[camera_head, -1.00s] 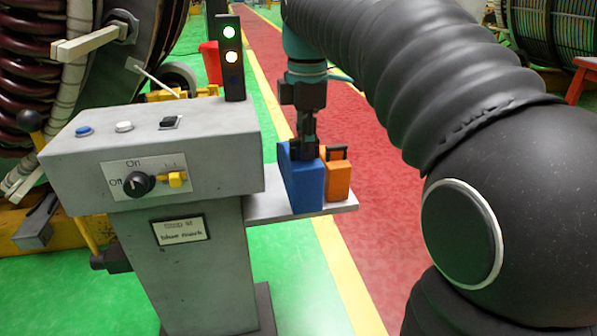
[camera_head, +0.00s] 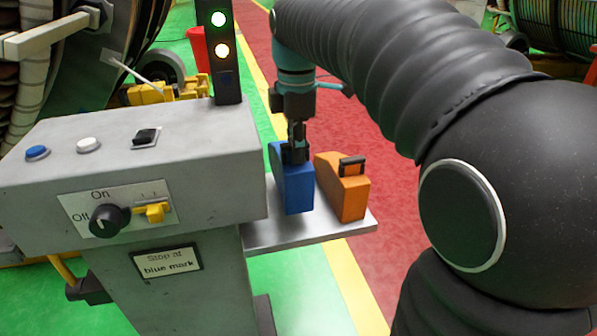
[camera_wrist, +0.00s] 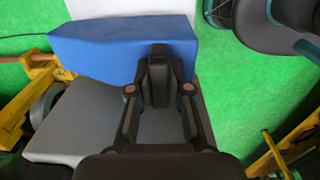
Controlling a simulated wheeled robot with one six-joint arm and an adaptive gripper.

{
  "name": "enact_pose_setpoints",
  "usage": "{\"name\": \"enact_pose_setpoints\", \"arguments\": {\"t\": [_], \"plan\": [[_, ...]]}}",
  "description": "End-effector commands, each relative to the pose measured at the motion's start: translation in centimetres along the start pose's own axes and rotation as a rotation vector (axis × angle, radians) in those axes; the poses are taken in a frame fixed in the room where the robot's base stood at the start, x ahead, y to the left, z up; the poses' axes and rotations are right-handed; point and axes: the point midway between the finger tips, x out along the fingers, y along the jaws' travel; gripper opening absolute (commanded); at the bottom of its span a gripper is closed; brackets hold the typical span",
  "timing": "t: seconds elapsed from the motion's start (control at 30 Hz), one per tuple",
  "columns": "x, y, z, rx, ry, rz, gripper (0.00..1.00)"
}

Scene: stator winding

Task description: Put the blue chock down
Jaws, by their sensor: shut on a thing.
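The blue chock (camera_head: 297,190) is upright over the small grey shelf (camera_head: 272,237) on the side of the control stand. I cannot tell for sure whether its underside touches the shelf or hangs just above it. My gripper (camera_head: 297,150) reaches down from above and is shut on the black handle at the chock's top. In the wrist view, the blue chock (camera_wrist: 105,45) lies across the upper part, with my gripper's fingers (camera_wrist: 160,85) closed at the handle. The fingers hide part of the handle.
An orange chock (camera_head: 349,196) with a black handle stands on the shelf just right of the blue one, with a narrow gap. The grey control stand (camera_head: 215,165), with knob, buttons and a signal light (camera_head: 221,50), is close on the left. Bare shelf shows in front.

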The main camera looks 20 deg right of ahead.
Motion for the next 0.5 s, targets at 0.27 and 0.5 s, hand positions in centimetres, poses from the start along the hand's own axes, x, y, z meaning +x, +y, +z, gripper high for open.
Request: {"name": "enact_pose_setpoints", "arguments": {"t": [0.27, 0.5], "plan": [[1.9, -0.1, 0.1, 0.003, 0.0, 0.001, 0.0], [4.6, -0.1, 0.2, 0.003, 0.0, 0.001, 0.0]]}}
